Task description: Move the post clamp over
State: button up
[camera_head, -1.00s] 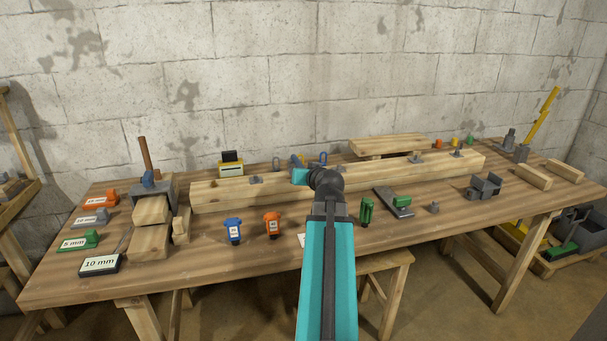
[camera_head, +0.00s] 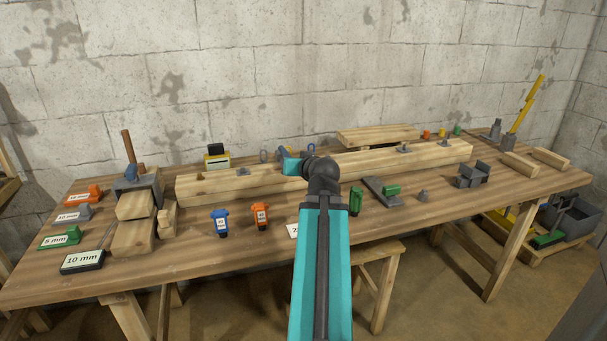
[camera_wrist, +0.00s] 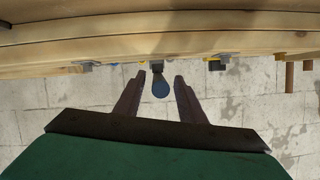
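I cannot tell for sure which piece is the post clamp. Small grey fittings sit on the long timber beam (camera_head: 340,166), one near its left end (camera_head: 243,171) and others to the right. In the head view my arm hides the gripper fingers.
Blue (camera_head: 220,222) and orange (camera_head: 261,215) clamps stand in front of the beam. Labelled blocks, including a 10 mm one (camera_head: 82,261), line the bench's left end. A grey vise-like block (camera_head: 137,189) stands there too. A raised plank (camera_head: 377,134) lies behind the beam.

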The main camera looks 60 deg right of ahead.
jog(key=shift+b+v, duration=0.75)
jog(key=shift+b, duration=1.1)
jog(key=b+v, duration=0.8)
jog(key=shift+s+a, duration=0.15)
jog(key=shift+r, duration=0.1)
